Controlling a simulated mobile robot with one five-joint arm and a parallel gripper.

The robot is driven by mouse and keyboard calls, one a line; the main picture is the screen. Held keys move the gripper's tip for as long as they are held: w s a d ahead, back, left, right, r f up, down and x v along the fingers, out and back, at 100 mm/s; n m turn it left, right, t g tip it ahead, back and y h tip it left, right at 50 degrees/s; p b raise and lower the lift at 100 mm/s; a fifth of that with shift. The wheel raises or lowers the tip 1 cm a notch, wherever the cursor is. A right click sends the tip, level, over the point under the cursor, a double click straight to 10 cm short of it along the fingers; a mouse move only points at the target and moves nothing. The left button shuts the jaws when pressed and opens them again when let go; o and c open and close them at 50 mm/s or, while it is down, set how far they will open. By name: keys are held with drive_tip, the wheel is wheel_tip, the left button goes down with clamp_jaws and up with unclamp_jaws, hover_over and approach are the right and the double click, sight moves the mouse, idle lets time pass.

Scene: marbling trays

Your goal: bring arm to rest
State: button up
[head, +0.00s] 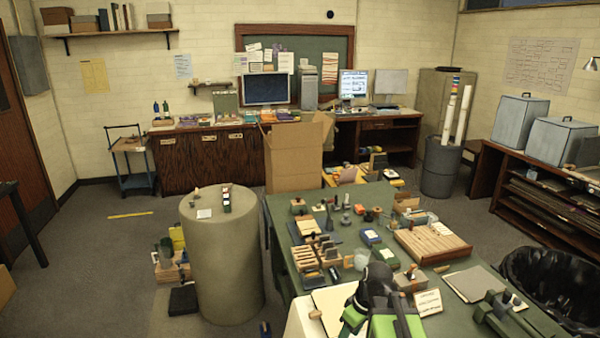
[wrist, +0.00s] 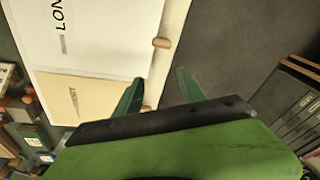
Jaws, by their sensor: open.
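My gripper (wrist: 160,76) is open in the wrist view, its two dark green fingers apart with nothing between them. It hangs over the edge of a white panel (wrist: 105,35) with lettering, partly cut off, and a small wooden knob (wrist: 162,43) at its rim. In the head view my green and black arm stands at the bottom middle, at the near end of the green table (head: 350,262); the fingers cannot be made out there. A pale panel (head: 335,300) lies just left of the arm.
A small lettered card (head: 428,301) stands close right of my arm. A slotted wooden board (head: 432,243) and several small tools crowd the table. A round grey pedestal (head: 222,265) stands left of it. A black-lined bin (head: 548,285) is at the right. The floor at left is mostly clear.

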drive_tip(key=s+m, duration=0.1)
drive_tip(key=m, duration=0.1)
drive_tip(key=s+d+m+h, duration=0.1)
drive_tip(key=m, duration=0.2)
drive_tip(key=s+d+m+h, duration=0.1)
drive_tip(key=m, duration=0.2)
drive_tip(key=shift+f+g, duration=0.3)
drive_tip(key=shift+g, duration=0.1)
idle(0.7)
